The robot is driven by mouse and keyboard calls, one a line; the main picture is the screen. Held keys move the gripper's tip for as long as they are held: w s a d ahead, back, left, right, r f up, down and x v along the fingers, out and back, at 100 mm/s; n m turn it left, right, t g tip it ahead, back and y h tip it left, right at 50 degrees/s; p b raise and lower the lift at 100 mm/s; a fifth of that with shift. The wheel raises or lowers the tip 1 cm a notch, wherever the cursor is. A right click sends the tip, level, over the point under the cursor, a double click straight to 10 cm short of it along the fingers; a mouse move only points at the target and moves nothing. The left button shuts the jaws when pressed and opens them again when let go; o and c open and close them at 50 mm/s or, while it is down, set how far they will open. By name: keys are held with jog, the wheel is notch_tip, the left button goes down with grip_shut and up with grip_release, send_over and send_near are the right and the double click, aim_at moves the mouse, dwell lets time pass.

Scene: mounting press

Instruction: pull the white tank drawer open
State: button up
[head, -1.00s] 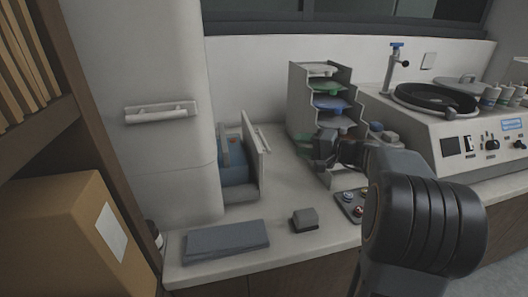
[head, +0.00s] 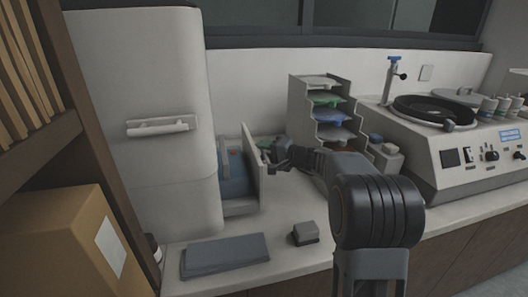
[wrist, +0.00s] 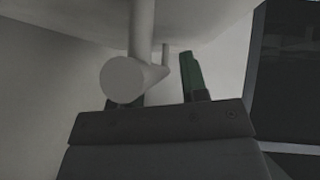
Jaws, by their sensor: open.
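The white tank drawer (head: 254,185) sticks out from the lower right side of the tall white cabinet, partly open, with a blue tank (head: 233,178) inside. My gripper (head: 270,153) is at the outer face of the drawer front, near its top, by the bar handle. In the wrist view the round end of the handle (wrist: 122,79) is close, in front of the left finger and mostly hiding it. The green-tipped right finger (wrist: 190,76) stands apart to the right of the bar. The jaws are open. I cannot tell whether they touch the handle.
The tall white cabinet (head: 150,80) has another handle (head: 162,126) higher up. A grey folded pad (head: 225,255) and a small grey block (head: 305,233) lie on the counter in front. A stepped rack (head: 320,110) and a polishing machine (head: 470,150) stand right. A cardboard box (head: 60,240) is at left.

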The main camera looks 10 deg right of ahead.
jog(key=shift+w+a, duration=0.1)
grip_shut()
dwell(0.4)
